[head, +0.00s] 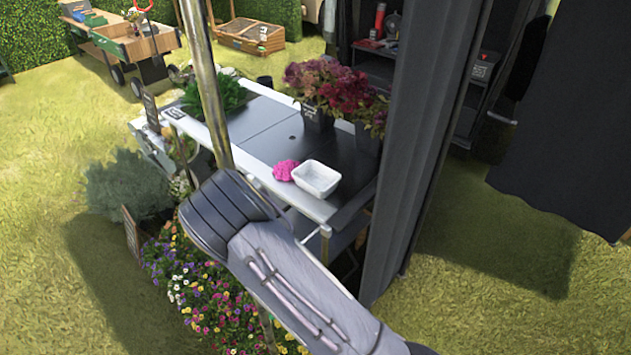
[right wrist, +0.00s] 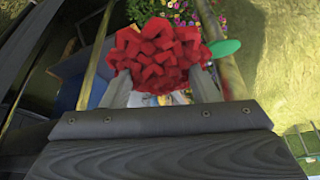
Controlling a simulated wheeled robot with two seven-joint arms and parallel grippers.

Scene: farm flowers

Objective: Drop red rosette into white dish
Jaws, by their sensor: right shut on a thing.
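The red rosette (right wrist: 158,52) fills the top middle of the right wrist view, with a green leaf at its right side. My right gripper (right wrist: 164,80) is shut on it, one grey finger on each side; the rosette hides the fingertips. The white dish (head: 316,180) is a small rectangular bowl standing on the dark table (head: 268,143) near its front edge. In the head view my right arm comes up from the lower right in front of the table. The gripper and rosette are not visible there. My left gripper is not in view.
A pink flower (head: 285,170) lies against the dish's left side. Dark red potted flowers (head: 320,88) stand behind it. A metal pole (head: 207,85) and a grey curtain (head: 425,120) flank the table. Colourful flowers (head: 205,295) grow below. The table's middle is clear.

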